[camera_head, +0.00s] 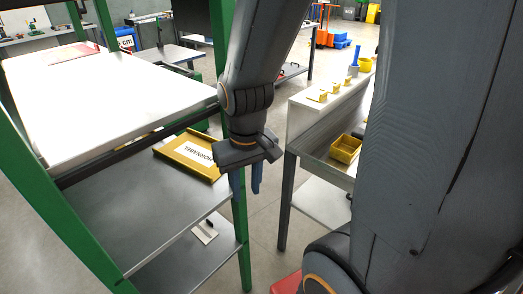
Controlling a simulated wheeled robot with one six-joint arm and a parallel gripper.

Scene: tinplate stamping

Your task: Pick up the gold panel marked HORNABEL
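The gold panel (172,155) lies on the grey middle shelf (120,205) of a green-framed rack. It carries a white label that reads HORNABEL, turned about in the picture. Its right end is partly hidden behind my gripper. My gripper (246,190) hangs pointing down with blue fingers, in front of the panel's right end and beside the rack's green post. I cannot tell from this angle how wide the fingers stand apart. No object shows between them.
A green post (241,235) stands close by my gripper. A white top surface (90,100) lies above the shelf and limits room there. A lower shelf (180,265) holds a small item. At right, a grey bench (318,165) holds a yellow bin (345,149).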

